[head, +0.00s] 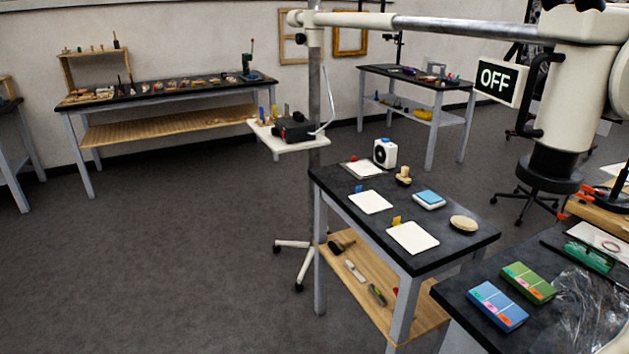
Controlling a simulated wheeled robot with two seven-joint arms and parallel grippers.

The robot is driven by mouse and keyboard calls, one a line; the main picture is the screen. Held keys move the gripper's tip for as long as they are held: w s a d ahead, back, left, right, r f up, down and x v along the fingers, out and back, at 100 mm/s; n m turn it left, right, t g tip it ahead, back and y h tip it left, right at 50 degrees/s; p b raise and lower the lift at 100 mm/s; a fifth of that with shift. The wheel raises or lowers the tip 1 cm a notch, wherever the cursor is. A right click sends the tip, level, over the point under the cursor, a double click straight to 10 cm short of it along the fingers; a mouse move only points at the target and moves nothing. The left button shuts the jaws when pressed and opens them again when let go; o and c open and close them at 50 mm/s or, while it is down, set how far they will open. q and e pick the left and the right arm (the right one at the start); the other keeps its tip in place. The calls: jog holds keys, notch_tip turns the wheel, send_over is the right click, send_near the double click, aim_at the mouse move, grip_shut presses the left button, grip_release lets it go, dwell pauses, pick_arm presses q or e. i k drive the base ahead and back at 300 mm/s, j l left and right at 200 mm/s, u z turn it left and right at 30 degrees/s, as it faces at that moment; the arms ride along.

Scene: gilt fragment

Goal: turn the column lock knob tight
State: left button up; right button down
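A pale upright column (316,100) stands on a white base with castors, left of the small black-topped table. A small black knob (300,39) sits on the left side of the collar (314,37) near the column's top. A long horizontal arm (400,24) runs right from the collar to a white microscope head (577,95). I cannot tell from here how tight the knob is. Neither of my grippers shows in the head view.
The small black-topped table (458,243) holds white pads, a white boxy device (385,153) and a round beige disc (463,223). A white shelf (290,145) is on the column. Blue (497,305) and green (528,282) boxes lie lower right. The grey floor (180,255) at left is clear.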

aim_at(300, 38)
jog(key=z, duration=0.4)
jog(key=i+j+z, duration=0.4)
jog(key=j+z, duration=0.15)
jog(key=i+j+z, duration=0.1)
jog(key=j, duration=0.25)
jog(key=i+j+z, duration=0.1)
jog(key=i+j, duration=0.15)
jog(key=j, duration=0.15)
jog(key=i+j+z, duration=0.1)
jog(key=j, duration=0.3)
jog(key=i+j+z, duration=0.1)
jog(key=j, duration=0.35)
jog(key=i+j, duration=0.15)
jog(key=j, duration=0.2)
jog(key=i+j, duration=0.15)
jog(key=j, duration=0.2)
jog(key=i+j, duration=0.1)
jog(key=j, duration=0.25)
jog(key=i+j, duration=0.15)
jog(key=j, duration=0.15)
jog(key=i+j, duration=0.15)
jog(key=j, duration=0.2)
